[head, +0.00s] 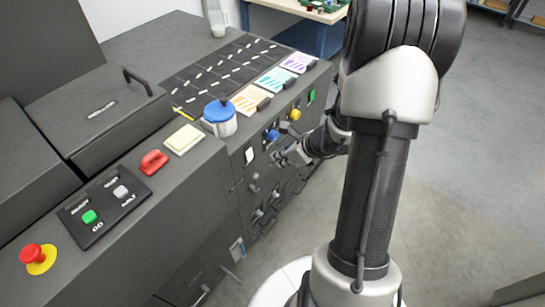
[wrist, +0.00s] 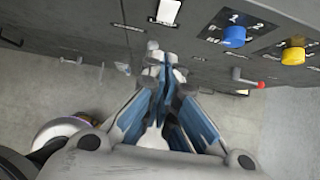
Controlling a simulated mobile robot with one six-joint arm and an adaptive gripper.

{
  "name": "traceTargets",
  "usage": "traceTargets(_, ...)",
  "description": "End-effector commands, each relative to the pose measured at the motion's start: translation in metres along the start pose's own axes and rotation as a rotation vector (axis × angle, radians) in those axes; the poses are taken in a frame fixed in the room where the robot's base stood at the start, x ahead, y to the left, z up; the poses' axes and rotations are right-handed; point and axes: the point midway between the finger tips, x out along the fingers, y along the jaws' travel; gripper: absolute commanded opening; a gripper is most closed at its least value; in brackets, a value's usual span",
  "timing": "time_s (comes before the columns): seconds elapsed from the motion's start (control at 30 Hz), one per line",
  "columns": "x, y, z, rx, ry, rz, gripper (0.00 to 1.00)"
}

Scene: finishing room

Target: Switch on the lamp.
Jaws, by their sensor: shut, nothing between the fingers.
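My gripper (head: 279,157) is shut and empty in front of the dark machine's front panel. In the wrist view its closed fingertips (wrist: 163,62) point at the panel, just below a white rocker switch (wrist: 168,11). The same white switch (head: 249,154) shows in the head view, left of the fingertips. I cannot tell whether the tips touch the panel. A small label sits under the switch, too small to read. No lamp can be made out for sure, and I cannot tell which control works it.
A blue knob (head: 272,135), a yellow knob (head: 295,114) and a green square (head: 311,95) sit along the panel. A small red-tipped lever (wrist: 261,85) is below. A blue-lidded pot (head: 220,120) and a red emergency button (head: 33,254) are on top. Floor at right is clear.

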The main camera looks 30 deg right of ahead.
Motion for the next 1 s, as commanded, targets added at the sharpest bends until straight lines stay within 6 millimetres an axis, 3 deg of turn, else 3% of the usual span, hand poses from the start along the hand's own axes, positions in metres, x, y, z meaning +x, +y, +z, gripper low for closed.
traceTargets(0.2,-0.013,0.000,0.000,0.001,0.001,0.001,0.00)
traceTargets(0.63,-0.007,0.003,-0.007,0.061,-0.018,0.025,0.00)
traceTargets(0.77,0.009,0.010,-0.021,0.252,-0.081,0.101,0.00)
traceTargets(1.0,0.036,0.023,-0.052,0.833,-0.298,0.326,0.00)
